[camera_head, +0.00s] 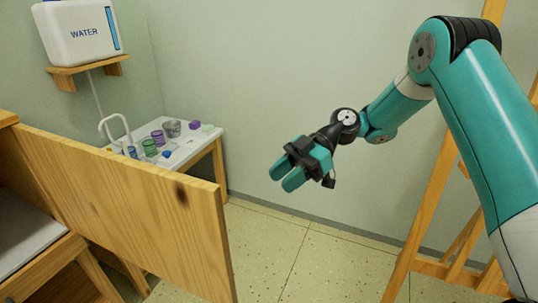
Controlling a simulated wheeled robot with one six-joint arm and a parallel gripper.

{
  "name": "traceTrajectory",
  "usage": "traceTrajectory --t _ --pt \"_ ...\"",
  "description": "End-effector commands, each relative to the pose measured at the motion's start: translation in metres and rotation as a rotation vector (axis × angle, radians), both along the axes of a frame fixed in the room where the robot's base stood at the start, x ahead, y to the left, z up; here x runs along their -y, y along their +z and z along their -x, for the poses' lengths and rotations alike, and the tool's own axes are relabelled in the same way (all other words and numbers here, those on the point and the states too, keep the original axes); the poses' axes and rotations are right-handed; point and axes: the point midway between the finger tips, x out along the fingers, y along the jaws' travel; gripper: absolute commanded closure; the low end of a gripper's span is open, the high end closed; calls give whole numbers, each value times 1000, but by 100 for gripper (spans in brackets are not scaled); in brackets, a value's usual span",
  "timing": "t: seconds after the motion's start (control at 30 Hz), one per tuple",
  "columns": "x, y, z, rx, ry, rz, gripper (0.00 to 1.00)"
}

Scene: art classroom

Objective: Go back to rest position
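My gripper (287,178) hangs in mid-air near the middle of the view, at the end of my teal arm (400,107). Its two teal fingers point down and to the left. They look close together, and I see nothing held between them. Whether they are fully shut is unclear at this size. The gripper appears apart from the furniture, with pale wall and floor behind it.
A wooden panel (130,205) stands at the left front. Behind it, a white table (186,153) holds several small cups. A water tank (78,32) sits on a wall shelf (65,76). A wooden easel (430,215) stands at right. Floor (290,260) between is clear.

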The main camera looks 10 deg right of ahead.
Motion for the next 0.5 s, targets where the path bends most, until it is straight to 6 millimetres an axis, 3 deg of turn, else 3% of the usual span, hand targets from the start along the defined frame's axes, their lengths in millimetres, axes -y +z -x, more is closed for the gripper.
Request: traceTrajectory --t 0.17,0.33,0.5 --pt "-22 37 26 -104 -86 204 63" --pt "-37 72 81 -252 -289 483 63" --pt "-31 90 140 -365 -544 689 63"
